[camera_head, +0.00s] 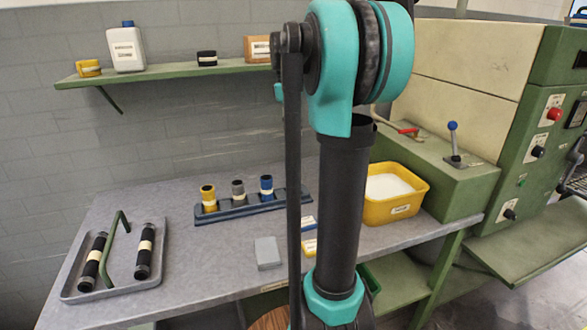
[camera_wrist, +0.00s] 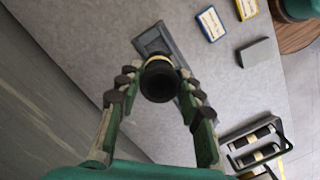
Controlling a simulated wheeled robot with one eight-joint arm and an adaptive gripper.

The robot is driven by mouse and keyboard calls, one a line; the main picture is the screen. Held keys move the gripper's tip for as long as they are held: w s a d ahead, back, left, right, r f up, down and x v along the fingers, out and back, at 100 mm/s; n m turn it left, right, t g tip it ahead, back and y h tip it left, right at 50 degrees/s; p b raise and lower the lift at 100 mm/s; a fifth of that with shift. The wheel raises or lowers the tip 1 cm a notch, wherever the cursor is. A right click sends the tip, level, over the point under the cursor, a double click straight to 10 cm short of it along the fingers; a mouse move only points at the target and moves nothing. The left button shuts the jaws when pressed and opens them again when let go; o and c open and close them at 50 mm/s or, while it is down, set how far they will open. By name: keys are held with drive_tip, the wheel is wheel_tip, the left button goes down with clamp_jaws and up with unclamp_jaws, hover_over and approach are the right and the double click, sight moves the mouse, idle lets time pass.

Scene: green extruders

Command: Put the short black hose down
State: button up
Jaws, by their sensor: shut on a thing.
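My gripper (camera_wrist: 161,86) is shut on a short black hose (camera_wrist: 161,83) with a cream band, seen end-on with its dark opening towards the wrist camera. The fingers are on either side of it. Behind the held hose is a dark grey rack (camera_wrist: 150,41), partly hidden by it. In the head view the rack (camera_head: 232,207) stands on the bench with yellow, grey and blue hoses upright in it. My gripper and the held hose are not seen in the head view. I cannot tell how high the hose is above the rack.
A grey tray (camera_head: 117,286) at the bench's left holds two black banded hoses and has a green handle. A grey block (camera_head: 267,253), blue and yellow cards (camera_head: 309,247) and a yellow bin (camera_head: 409,208) are on the bench (camera_head: 205,270). A shelf (camera_head: 190,71) is above.

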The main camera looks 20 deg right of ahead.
wheel_tip(320, 180, down, 15)
drive_tip(key=shift+f, duration=0.2)
idle(0.3)
drive_tip(key=shift+f, duration=0.15)
drive_tip(key=o, duration=1.2)
drive_tip(key=r, duration=0.8)
drive_tip(key=w+a+r, duration=0.1)
drive_tip(key=r, duration=0.3)
drive_tip(key=shift+r, duration=0.15)
drive_tip(key=shift+s, duration=0.15)
